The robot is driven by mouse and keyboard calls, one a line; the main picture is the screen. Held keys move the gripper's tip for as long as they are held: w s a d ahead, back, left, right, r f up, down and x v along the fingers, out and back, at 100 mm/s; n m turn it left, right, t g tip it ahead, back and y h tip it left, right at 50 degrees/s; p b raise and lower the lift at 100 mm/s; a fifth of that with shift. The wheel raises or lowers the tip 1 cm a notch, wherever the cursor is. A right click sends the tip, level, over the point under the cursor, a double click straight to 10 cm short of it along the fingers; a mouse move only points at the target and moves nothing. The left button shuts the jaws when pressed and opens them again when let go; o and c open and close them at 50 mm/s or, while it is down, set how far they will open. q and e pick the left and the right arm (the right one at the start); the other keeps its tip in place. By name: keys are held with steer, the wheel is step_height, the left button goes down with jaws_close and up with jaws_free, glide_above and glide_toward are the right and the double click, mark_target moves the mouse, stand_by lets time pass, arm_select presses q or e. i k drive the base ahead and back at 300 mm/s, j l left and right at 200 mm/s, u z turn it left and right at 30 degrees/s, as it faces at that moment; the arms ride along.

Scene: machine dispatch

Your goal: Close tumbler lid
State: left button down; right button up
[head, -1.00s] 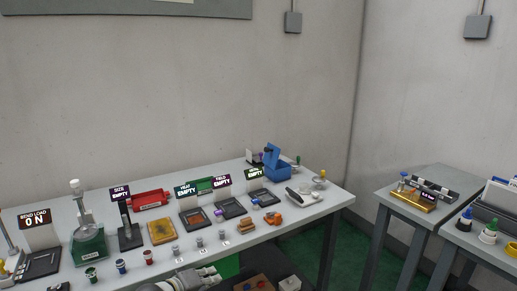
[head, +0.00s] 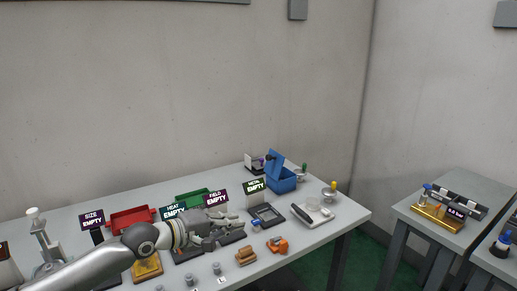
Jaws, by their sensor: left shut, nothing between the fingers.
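A blue box with a raised blue lid (head: 273,163) stands at the back right of the long table; it looks like the tumbler. Its body (head: 284,184) shows in the head view, and the lid tilts up on its left side. My left gripper (head: 236,222) reaches in from the left, over the dark trays in the middle of the table. It is shut and empty, left of and nearer than the blue box, and apart from it. My right gripper is not in view.
A red bin (head: 131,220) and green bin (head: 192,198) stand behind my arm. An orange part (head: 278,245), a wooden block (head: 246,257) and a white device (head: 312,214) lie to the right. A dark frame tray (head: 266,215) lies before the box.

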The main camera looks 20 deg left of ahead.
mark_target(275, 160)
steer(key=i+j, duration=0.4)
steer(key=i, duration=0.2)
steer(key=i+j, duration=0.4)
steer(key=i, duration=0.15)
